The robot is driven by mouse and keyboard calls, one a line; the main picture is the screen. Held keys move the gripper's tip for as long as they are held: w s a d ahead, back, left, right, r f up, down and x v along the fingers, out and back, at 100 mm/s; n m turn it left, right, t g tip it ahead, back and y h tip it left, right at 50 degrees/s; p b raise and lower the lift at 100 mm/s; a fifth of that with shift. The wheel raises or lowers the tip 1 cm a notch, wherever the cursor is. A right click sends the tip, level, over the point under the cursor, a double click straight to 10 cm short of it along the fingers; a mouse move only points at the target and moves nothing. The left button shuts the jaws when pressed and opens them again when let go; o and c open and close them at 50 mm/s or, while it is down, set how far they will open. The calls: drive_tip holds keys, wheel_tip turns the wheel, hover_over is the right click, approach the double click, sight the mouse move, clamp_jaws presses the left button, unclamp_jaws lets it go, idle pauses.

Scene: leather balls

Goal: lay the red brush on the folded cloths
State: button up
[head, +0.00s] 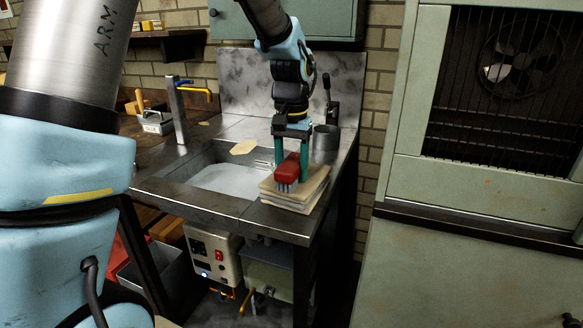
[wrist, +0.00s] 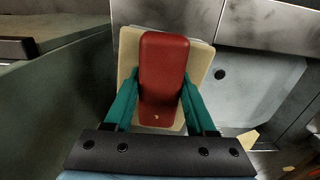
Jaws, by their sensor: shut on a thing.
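The red brush (head: 286,170) has dark bristles at its near end and is at the folded cloths in the head view. My gripper (head: 292,158) is shut on the brush, with a green finger on each side. In the wrist view the red brush (wrist: 163,75) lies between the fingers of my gripper (wrist: 160,95), over the cloths (wrist: 130,62). The folded cloths (head: 300,197) are a cream stack at the right front corner of the metal counter. The brush is right over or touching the stack; I cannot tell which.
The sink basin (head: 225,182) with pale contents is left of the cloths. A grey metal cup (head: 326,140) stands behind them. A flat tan piece (head: 244,147) lies at the basin's back edge. A tall pale green cabinet (head: 460,240) is to the right.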

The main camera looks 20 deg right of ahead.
sight(291, 161)
drive_tip(key=o, duration=1.2)
drive_tip(key=shift+f, duration=0.15)
wheel_tip(291, 161, up, 12)
drive_tip(key=w+a+f+n, duration=0.15)
drive_tip(key=a+f, duration=0.25)
drive_tip(key=a, duration=0.4)
drive_tip(key=w+a+f+n, duration=0.1)
drive_tip(key=a+f+n, duration=0.15)
drive_tip(key=a, duration=0.55)
drive_tip(key=s+a+f+n, duration=0.1)
drive_tip(key=s+a+f, duration=0.2)
drive_tip(key=a, duration=0.4)
drive_tip(key=s+a+f+n+t, duration=0.1)
drive_tip(key=s+a+f+n, duration=0.1)
drive_tip(key=a+f, duration=0.3)
drive_tip(key=shift+s+a+t+b, duration=0.35)
drive_tip(key=shift+s+a, duration=0.4)
drive_tip(key=shift+a, duration=0.35)
drive_tip(key=shift+f, duration=0.1)
